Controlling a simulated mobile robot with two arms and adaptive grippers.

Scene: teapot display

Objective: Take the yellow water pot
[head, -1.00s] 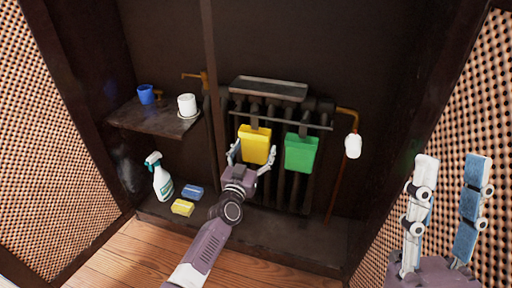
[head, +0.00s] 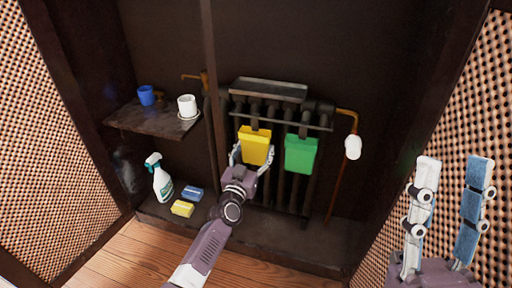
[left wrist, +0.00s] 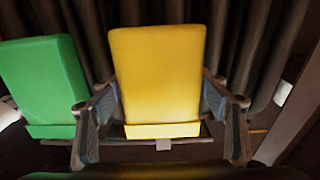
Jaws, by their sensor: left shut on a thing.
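The yellow water pot (head: 255,146) hangs at the front of the dark radiator in the head view. It fills the middle of the left wrist view (left wrist: 158,75). My left gripper (head: 253,155) has one finger on each side of the pot and is shut on it; the fingers also show in the left wrist view (left wrist: 160,115). My right gripper (head: 447,190) is in the right foreground, its two fingers wide apart with nothing between them.
A green water pot (head: 301,154) hangs close to the right of the yellow one. The radiator (head: 285,192) stands behind both. A shelf (head: 150,125) at left holds a blue cup (head: 146,95) and a white cup (head: 187,105). A spray bottle (head: 161,180) and sponges (head: 182,208) sit below.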

